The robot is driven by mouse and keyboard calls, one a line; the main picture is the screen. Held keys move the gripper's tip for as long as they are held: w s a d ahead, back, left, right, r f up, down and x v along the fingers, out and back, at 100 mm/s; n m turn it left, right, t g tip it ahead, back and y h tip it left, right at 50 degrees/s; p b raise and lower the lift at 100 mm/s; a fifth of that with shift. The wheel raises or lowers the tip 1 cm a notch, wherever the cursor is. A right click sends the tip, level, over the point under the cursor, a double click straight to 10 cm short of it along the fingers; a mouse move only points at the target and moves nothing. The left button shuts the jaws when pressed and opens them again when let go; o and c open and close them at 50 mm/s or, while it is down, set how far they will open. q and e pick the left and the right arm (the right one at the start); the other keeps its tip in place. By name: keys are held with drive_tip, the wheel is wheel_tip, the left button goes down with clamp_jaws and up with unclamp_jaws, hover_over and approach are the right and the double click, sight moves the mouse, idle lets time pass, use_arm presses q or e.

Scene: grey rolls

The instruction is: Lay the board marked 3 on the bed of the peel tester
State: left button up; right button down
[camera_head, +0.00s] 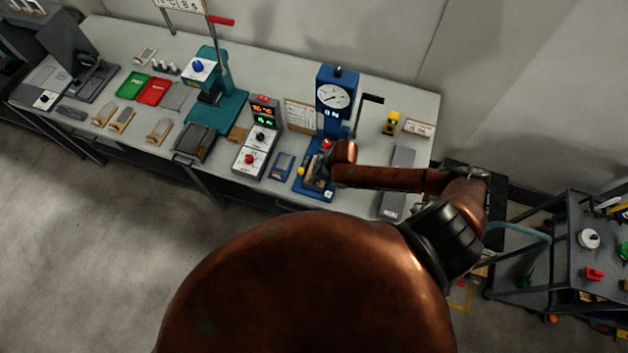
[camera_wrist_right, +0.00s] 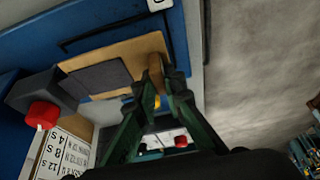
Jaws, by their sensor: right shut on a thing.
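The peel tester (camera_head: 336,92) is a blue stand with a round dial and a blue bed (camera_head: 312,186) at its foot. My right gripper (camera_wrist_right: 168,78) is shut on the end of a tan board with a grey patch (camera_wrist_right: 112,57), at a wooden block there. In the right wrist view the board is over the blue bed (camera_wrist_right: 180,35), near a dark outline on it. I cannot tell if it touches the bed. No number on the board is readable. In the head view my right arm reaches in from the right and mostly hides the gripper. My left gripper is not in view.
A red knob (camera_wrist_right: 42,115) and a white printed panel (camera_wrist_right: 62,152) are close to the board. A control box with lit digits (camera_head: 259,140) stands left of the tester. Several tan boards (camera_head: 158,131) lie farther left. A grey slab (camera_head: 398,182) lies to the right.

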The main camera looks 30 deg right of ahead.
drive_tip(key=shift+f, duration=1.5)
drive_tip(key=shift+f, duration=0.1)
drive_tip(key=c, duration=2)
unclamp_jaws()
drive_tip(key=v, duration=1.2)
drive_tip(key=shift+a, duration=0.1)
